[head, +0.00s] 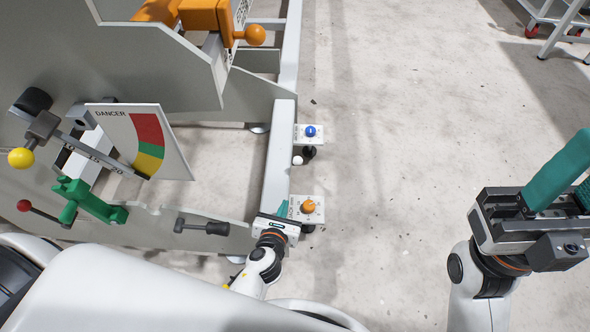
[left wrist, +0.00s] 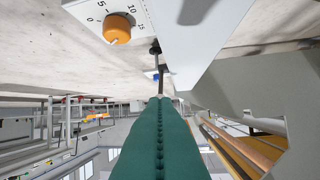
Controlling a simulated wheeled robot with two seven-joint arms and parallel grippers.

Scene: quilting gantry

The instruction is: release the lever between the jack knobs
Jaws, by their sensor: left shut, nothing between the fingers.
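The blue jack knob (head: 310,131) and the orange jack knob (head: 309,206) sit on white plates on the right side of the grey frame rail. The lever between them shows as a small white ball (head: 297,160) next to a black part. My left gripper (head: 283,208) has its teal fingers shut and empty, just left of the orange knob and on the near side of the lever. In the left wrist view the lever's thin rod (left wrist: 161,78) lines up beyond the fingertips; contact cannot be told. The orange knob (left wrist: 117,28) has a numbered dial. My right gripper (head: 562,180) is at the right; its opening is unclear.
The grey machine frame (head: 277,150) fills the left, with a dancer gauge (head: 145,140), a yellow ball handle (head: 21,158), a green bracket (head: 85,200) and an orange handle (head: 255,35). A cart (head: 560,22) stands top right. The floor between is clear.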

